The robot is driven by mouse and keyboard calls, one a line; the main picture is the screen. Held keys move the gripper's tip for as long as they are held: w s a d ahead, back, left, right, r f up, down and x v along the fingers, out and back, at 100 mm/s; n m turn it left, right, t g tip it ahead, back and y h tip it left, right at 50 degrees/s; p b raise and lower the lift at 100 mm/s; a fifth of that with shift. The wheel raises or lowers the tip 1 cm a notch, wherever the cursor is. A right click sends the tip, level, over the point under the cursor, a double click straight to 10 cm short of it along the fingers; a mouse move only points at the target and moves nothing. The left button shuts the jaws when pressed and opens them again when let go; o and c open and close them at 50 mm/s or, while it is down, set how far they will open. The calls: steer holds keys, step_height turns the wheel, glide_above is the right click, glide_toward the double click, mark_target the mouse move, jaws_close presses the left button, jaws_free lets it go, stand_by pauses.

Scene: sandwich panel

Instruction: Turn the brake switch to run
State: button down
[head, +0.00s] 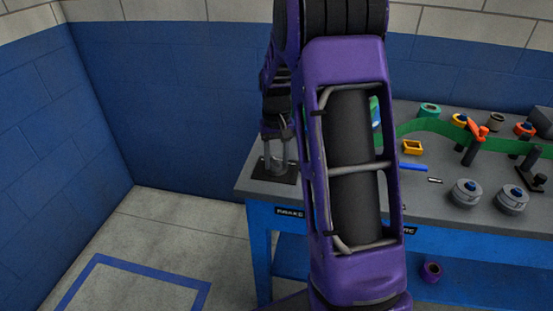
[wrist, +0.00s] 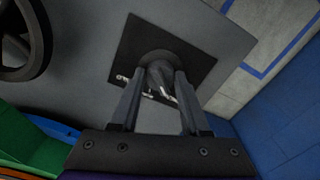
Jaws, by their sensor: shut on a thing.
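The brake switch is a dark grey knob (wrist: 158,66) on a square black plate (wrist: 203,66) in the wrist view. In the head view the plate (head: 262,172) lies at the left end of the grey bench, above a label reading BRAKE (head: 290,212). My gripper (wrist: 157,88) reaches down with a finger on each side of the knob and is shut on it. In the head view my gripper (head: 276,160) stands over the plate and hides most of the knob. White lettering on the plate is partly covered by the fingers, so I cannot read the switch's position.
A dark handwheel (wrist: 28,40) shows at left in the wrist view. My arm hides the bench's middle. Blue walls stand behind and left.

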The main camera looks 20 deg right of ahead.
mark_target(277, 160)
steer(key=m+p, duration=0.2)
steer(key=m, duration=0.2)
steer(key=shift+r+m, duration=0.1)
steer(key=shift+m, duration=0.3)
steer(key=shift+m+p, duration=1)
steer(key=shift+m, duration=1.3)
steer(key=shift+c, duration=2)
jaws_free()
step_height(277, 160, up, 17)
steer(key=p, duration=0.2)
steer(key=shift+r, duration=0.15)
